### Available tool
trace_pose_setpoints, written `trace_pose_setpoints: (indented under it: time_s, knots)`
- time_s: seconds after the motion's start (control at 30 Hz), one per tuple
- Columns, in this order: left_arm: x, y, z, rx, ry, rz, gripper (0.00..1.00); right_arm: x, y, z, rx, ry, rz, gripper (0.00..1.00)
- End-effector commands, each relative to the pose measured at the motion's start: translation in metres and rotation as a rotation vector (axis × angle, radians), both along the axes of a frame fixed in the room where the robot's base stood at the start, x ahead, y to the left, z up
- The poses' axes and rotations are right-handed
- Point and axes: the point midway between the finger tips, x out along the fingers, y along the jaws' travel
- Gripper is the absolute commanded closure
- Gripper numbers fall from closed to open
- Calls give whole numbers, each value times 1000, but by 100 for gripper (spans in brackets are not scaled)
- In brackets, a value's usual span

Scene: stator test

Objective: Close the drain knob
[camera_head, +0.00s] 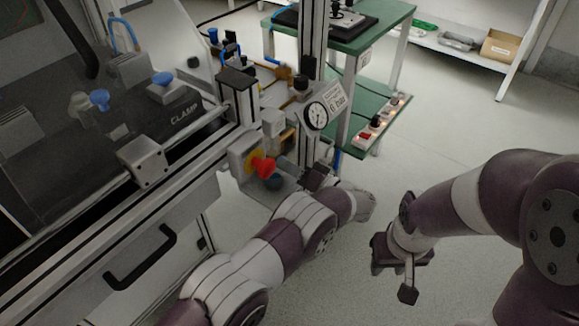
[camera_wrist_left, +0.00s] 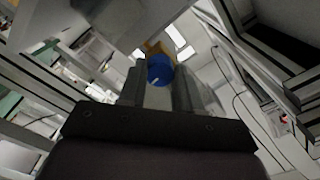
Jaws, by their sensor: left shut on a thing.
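A blue knob (camera_wrist_left: 160,70) shows in the left wrist view, between the two fingers of my left gripper (camera_wrist_left: 160,88). The fingers are shut on it. In the head view my left gripper (camera_head: 300,172) is beside the valve unit on the machine's front corner, largely hidden by its own wrist. A dark blue round part (camera_head: 273,182), which may be the same knob, shows below a red knob (camera_head: 264,167) on a yellow plate. My right gripper (camera_head: 394,272) hangs over the floor, away from the machine; its finger opening is unclear.
A pressure gauge (camera_head: 317,116) and a vertical post stand close behind the left gripper. The machine's drawer front (camera_head: 140,255) is at left. A green bench (camera_head: 372,140) with switches is behind. Floor around the right gripper is clear.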

Motion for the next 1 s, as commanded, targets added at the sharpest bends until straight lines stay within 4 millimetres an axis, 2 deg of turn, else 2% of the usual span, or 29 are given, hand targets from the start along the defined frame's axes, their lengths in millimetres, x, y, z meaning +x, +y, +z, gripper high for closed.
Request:
trace_pose_setpoints:
  time_s: [0.3, 0.77, 0.8, 0.83, 0.87, 1.0]
  knots:
    - [0, 0, 0, 49, 69, -1, 97, 0, 0, 0, 0, 0, 0, 62]
    - [0, 0, 0, 56, 78, 0, 97, 0, 0, 0, 0, 0, 0, 62]
    - [0, 0, 0, 56, 78, 0, 57, 0, 0, 0, 0, 0, 0, 62]
    - [0, 0, 0, 56, 78, 0, 47, 0, 0, 0, 0, 0, 0, 62]
    - [0, 0, 0, 56, 78, 0, 41, 0, 0, 0, 0, 0, 0, 62]
    - [0, 0, 0, 56, 78, 0, 41, 0, 0, 0, 0, 0, 0, 62]
